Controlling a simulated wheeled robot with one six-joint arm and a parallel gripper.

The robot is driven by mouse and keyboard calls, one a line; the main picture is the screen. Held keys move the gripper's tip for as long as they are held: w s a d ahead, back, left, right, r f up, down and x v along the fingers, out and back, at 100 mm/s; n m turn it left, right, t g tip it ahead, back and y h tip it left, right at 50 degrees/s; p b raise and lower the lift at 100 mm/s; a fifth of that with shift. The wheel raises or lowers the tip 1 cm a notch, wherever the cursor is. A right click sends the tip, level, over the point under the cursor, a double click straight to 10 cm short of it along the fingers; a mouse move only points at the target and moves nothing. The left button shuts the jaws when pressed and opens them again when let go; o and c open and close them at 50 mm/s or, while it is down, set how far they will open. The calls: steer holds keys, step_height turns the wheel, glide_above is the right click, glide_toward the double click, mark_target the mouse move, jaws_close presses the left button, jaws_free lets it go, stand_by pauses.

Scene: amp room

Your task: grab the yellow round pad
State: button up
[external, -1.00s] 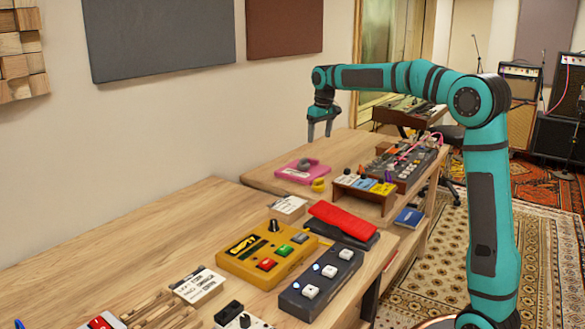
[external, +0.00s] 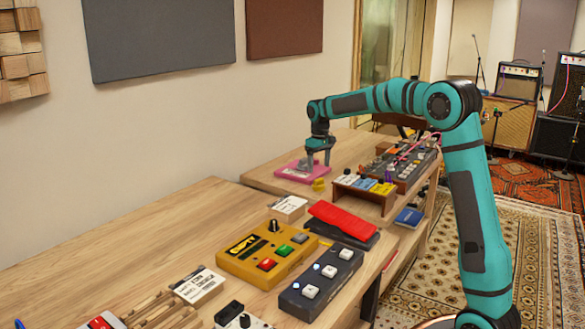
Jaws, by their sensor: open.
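A small yellow object (external: 319,185), which looks like the yellow round pad, is on the far wooden table, by the right front corner of a pink box. It is small in this view, so its exact shape is hard to tell. My gripper (external: 317,163) points down over the right part of the pink box (external: 297,172), just above and behind the yellow object in the picture. Its fingers are apart with nothing seen between them. Whether a finger touches the box or the pad, I cannot tell. The grey part on top of the box is mostly hidden by my gripper.
Right of the yellow object stands a wooden rack (external: 364,195) with several small coloured boxes, and behind it a mixer (external: 405,163) with pink cables. A red pedal (external: 343,221) and an orange box (external: 266,254) are on the near table. The far table's left part is clear.

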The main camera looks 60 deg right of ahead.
mark_target(318, 179)
steer(key=shift+a+f, duration=0.15)
steer(key=shift+f, duration=3.55)
steer(key=c, duration=1)
